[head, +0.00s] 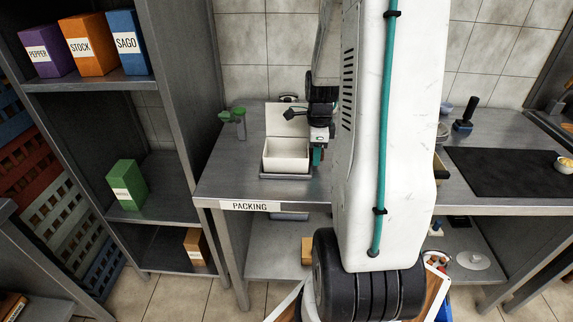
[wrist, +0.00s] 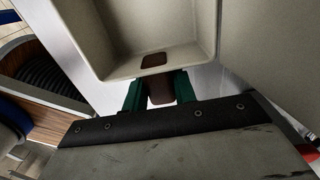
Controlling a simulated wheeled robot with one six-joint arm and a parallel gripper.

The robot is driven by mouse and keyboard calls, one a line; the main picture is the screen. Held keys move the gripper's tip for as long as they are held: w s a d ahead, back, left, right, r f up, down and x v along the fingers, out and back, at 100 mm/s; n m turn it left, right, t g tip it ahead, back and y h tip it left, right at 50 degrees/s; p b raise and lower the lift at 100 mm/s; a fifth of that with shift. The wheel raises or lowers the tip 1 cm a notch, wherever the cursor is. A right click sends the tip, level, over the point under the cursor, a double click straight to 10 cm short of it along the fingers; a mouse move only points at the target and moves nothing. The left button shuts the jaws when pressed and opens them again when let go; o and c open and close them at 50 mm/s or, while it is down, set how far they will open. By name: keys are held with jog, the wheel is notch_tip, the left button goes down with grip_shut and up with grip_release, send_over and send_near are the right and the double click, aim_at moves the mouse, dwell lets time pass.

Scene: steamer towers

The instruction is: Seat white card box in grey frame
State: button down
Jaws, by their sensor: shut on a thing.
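The white card box (head: 286,155) is on the packing table in the head view, open at the top with its lid panel standing up behind. The grey frame (head: 286,176) shows as a thin dark edge under the box's front; I cannot tell if the box sits fully down in it. My gripper (head: 317,156) is at the box's right side. In the wrist view the box (wrist: 150,30) fills the top, and my gripper's green fingers (wrist: 160,92) are shut on a brown tab at its wall. The frame is not clear in the wrist view.
A green clamp-like item (head: 233,120) stands left of the box on the packing table (head: 225,185). A shelf unit (head: 180,90) rises close on the left. A dark mat (head: 510,172) lies to the right. My arm hides the table's middle.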

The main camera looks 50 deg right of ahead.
jog(key=shift+f, duration=0.3)
jog(key=c, duration=1.1)
grip_release()
jog(key=shift+o, duration=0.2)
jog(key=shift+r, duration=4)
jog(key=shift+r, duration=2.25)
jog(key=shift+r, duration=2.2)
